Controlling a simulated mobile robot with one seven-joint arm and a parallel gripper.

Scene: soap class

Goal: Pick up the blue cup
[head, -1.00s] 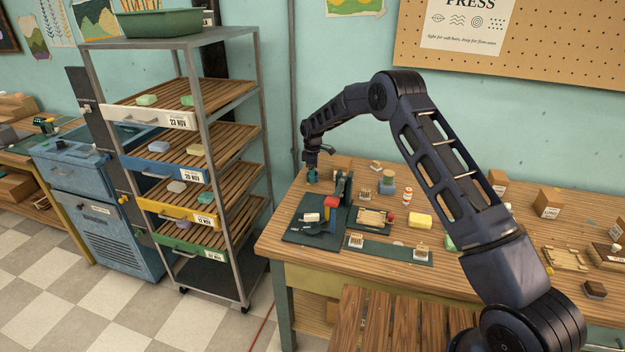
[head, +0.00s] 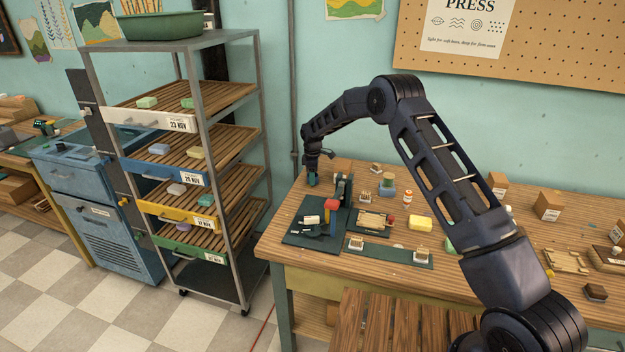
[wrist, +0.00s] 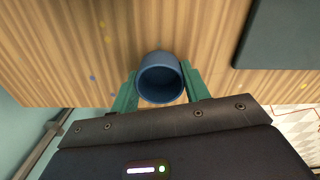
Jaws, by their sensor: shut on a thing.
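The blue cup (wrist: 160,78) is between the two green fingers of my gripper (wrist: 158,90) in the wrist view, its open mouth facing the camera. Both fingers touch the cup's sides. The gripper is shut on it, over the wooden table near its edge. In the head view my gripper (head: 312,180) is at the table's back left corner, pointing down. There the cup is largely hidden by the fingers, and I cannot tell whether it still touches the table.
The wooden workbench (head: 285,240) carries a dark green mat with a press (head: 331,207) just in front of my gripper. A yellow block (head: 420,223) and several small boxes lie to the right. A metal shelf rack (head: 210,150) stands to the left of the bench.

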